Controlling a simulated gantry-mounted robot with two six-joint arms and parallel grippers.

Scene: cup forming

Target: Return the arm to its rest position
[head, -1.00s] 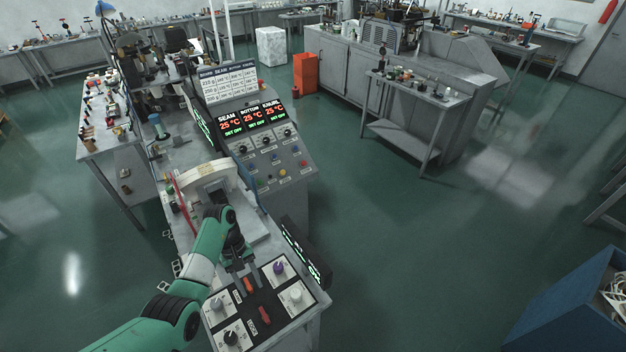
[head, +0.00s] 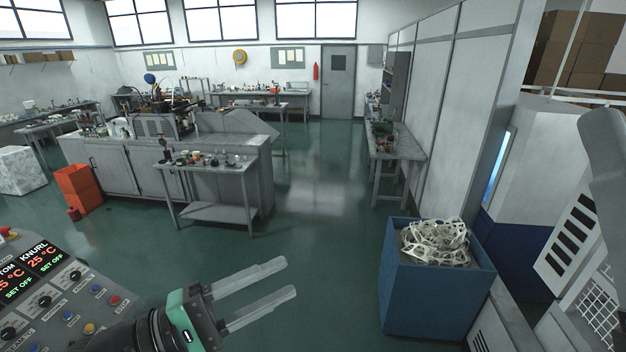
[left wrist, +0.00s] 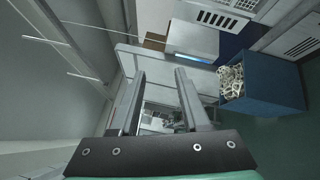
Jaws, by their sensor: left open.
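My left gripper (head: 290,277) is in the lower middle of the head view, raised above the floor and pointing right. Its two long grey fingers are parallel with a gap between them, and nothing is between them. The left wrist view also shows the open, empty fingers (left wrist: 160,100). The rest of my left arm is mostly out of the head view. My right gripper shows in neither view.
The control panel (head: 70,300) with its red readouts is at the lower left. A blue bin (head: 435,300) of white scrap stands right of my gripper. A small bench (head: 210,180) and grey cabinets (head: 115,170) stand behind. Green floor (head: 300,235) between them is clear.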

